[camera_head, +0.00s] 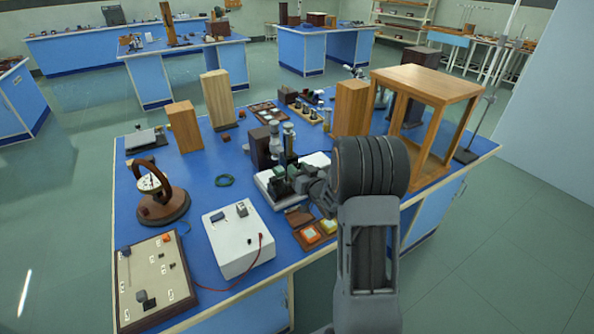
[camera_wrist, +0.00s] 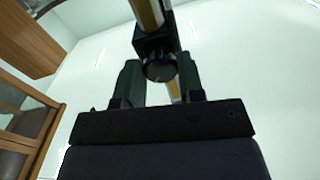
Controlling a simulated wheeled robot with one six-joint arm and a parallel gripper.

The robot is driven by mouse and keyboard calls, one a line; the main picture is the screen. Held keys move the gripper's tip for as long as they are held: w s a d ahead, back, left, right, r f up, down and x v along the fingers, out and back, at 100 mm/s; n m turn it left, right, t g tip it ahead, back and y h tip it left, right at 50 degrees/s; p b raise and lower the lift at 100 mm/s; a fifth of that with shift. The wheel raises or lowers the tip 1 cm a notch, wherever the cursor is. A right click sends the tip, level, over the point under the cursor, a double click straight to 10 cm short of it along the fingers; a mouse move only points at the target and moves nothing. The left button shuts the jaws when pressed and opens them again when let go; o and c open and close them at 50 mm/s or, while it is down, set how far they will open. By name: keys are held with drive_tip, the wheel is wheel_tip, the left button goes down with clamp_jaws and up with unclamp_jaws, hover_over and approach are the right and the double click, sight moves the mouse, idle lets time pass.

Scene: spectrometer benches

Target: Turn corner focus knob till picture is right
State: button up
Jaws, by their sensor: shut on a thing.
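A round black knob (camera_wrist: 159,67) sits on a dark block on a brass-coloured tube (camera_wrist: 147,12) in the wrist view. My gripper (camera_wrist: 158,76) has a finger on each side of the knob and is shut on it. In the head view my gripper (camera_head: 289,178) reaches in from the right to a small upright instrument (camera_head: 275,145) with tubes on the blue bench. The knob itself is too small to make out there, and my arm hides part of the area. No picture or screen can be made out.
The blue bench (camera_head: 205,180) is crowded. A wooden open-fronted case (camera_head: 425,82) stands right of my arm, wooden blocks (camera_head: 218,98) behind, and a white box (camera_head: 235,240) with a red lead at front left. A ring-shaped galvanometer (camera_head: 163,205) stands further left.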

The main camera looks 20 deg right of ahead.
drive_tip(key=m, duration=0.4)
drive_tip(key=m+b, duration=0.1)
drive_tip(key=m, duration=0.3)
drive_tip(key=d+m, duration=0.1)
drive_tip(key=m, duration=0.3)
drive_tip(key=shift+d+m, duration=0.1)
drive_tip(key=shift+m, duration=0.3)
idle(0.4)
drive_tip(key=o, duration=0.9)
